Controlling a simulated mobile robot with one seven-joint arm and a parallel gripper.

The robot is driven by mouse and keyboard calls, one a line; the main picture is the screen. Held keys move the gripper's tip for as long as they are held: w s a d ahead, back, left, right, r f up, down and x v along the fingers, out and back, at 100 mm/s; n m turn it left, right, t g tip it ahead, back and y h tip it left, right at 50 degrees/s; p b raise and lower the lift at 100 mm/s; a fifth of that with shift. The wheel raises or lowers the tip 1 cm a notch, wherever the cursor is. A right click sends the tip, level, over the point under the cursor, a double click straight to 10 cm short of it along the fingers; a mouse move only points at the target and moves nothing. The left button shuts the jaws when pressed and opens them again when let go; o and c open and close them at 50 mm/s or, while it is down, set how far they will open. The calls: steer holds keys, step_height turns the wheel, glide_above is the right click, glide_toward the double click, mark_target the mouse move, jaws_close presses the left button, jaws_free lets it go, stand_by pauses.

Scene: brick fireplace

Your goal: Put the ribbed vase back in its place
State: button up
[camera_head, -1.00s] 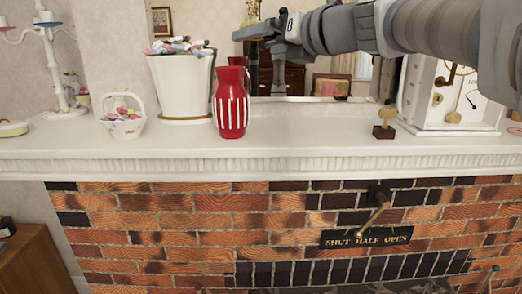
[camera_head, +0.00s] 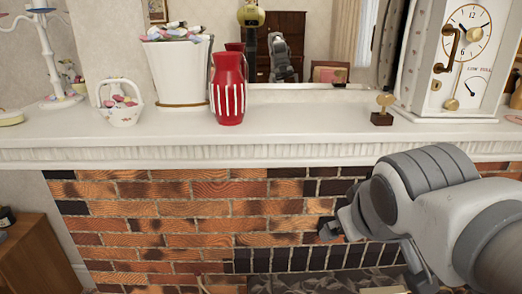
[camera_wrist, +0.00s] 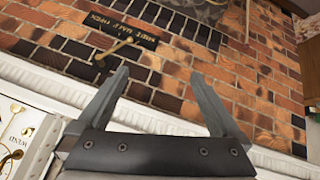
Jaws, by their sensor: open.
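The ribbed vase (camera_head: 229,97) is red with white vertical stripes. It stands upright on the white mantel shelf (camera_head: 300,125), left of the middle, close by a white planter. My gripper (camera_wrist: 160,73) is open and empty in the wrist view, its two fingers apart over the brickwork. In the head view my arm reaches in from the lower right, and the gripper is below the shelf in front of the bricks, well away from the vase. The vase does not show in the wrist view.
A white planter (camera_head: 180,72) and a small white basket (camera_head: 120,103) stand left of the vase. A small brass-topped stand (camera_head: 382,110) and a white clock (camera_head: 460,60) stand to the right. The shelf between vase and stand is clear. A mirror is behind.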

steer(key=s+a+f+m+g+y, duration=0.1)
steer(key=s+a+f+m+g, duration=0.1)
steer(key=s+a+f, duration=0.1)
steer(key=shift+s+f+y, duration=0.3)
steer(key=shift+s+f, duration=0.55)
steer(key=shift+s, duration=0.3)
